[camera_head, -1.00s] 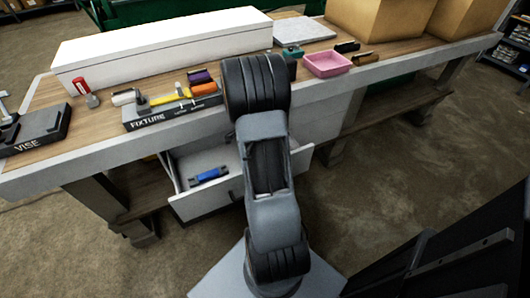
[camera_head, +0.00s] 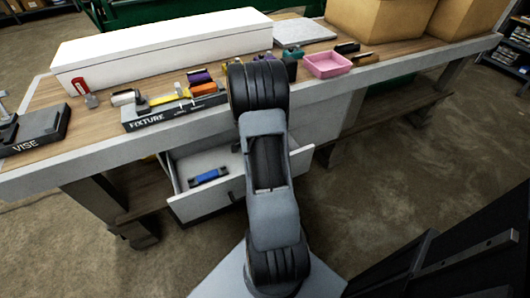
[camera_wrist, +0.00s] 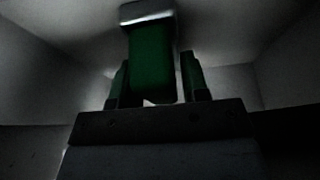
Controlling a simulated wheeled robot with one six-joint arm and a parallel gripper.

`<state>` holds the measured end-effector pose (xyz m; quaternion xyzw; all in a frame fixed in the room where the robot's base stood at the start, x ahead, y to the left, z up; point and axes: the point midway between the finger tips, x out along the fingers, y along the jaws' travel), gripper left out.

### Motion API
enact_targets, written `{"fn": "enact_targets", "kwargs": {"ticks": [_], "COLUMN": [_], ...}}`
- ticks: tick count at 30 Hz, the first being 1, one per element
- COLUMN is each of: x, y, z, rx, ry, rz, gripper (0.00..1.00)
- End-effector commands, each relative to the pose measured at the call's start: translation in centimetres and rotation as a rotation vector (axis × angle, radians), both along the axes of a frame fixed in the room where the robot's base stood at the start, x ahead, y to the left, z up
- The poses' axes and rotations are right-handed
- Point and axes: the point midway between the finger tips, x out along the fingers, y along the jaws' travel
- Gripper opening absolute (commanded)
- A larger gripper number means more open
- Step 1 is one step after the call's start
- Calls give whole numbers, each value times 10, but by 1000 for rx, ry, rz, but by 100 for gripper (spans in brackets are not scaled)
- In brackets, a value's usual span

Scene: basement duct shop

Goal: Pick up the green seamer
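In the wrist view, a dark green object with a pale metal-like end, seemingly the green seamer (camera_wrist: 151,62), extends between the two fingers of my gripper (camera_wrist: 154,72). The fingers lie close along both its sides. The picture is too dark to tell whether they touch it. Pale grey walls surround it, like the inside of a drawer or box. In the head view, my arm hides my gripper and I cannot make out this green seamer.
The open white drawer (camera_head: 196,210) below the workbench holds a blue tool (camera_head: 208,177). On the bench stand the fixture block (camera_head: 150,119), a vise (camera_head: 38,130), a long white box (camera_head: 160,48) and a pink tray (camera_head: 327,65). Cardboard boxes occupy the back right.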

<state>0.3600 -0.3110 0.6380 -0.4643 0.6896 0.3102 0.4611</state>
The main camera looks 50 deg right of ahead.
Motion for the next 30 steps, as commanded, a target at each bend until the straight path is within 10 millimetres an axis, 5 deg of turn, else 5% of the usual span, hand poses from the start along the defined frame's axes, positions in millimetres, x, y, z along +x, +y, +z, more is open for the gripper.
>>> {"fn": "enact_targets", "kwargs": {"ticks": [12, 23, 30], "x": [0, 0, 1], "y": [0, 0, -1], "z": [0, 6, 38], "rx": [0, -1, -4], "ry": [0, -1, -4], "rz": [0, -1, 0], "gripper": [1, 1, 1]}}
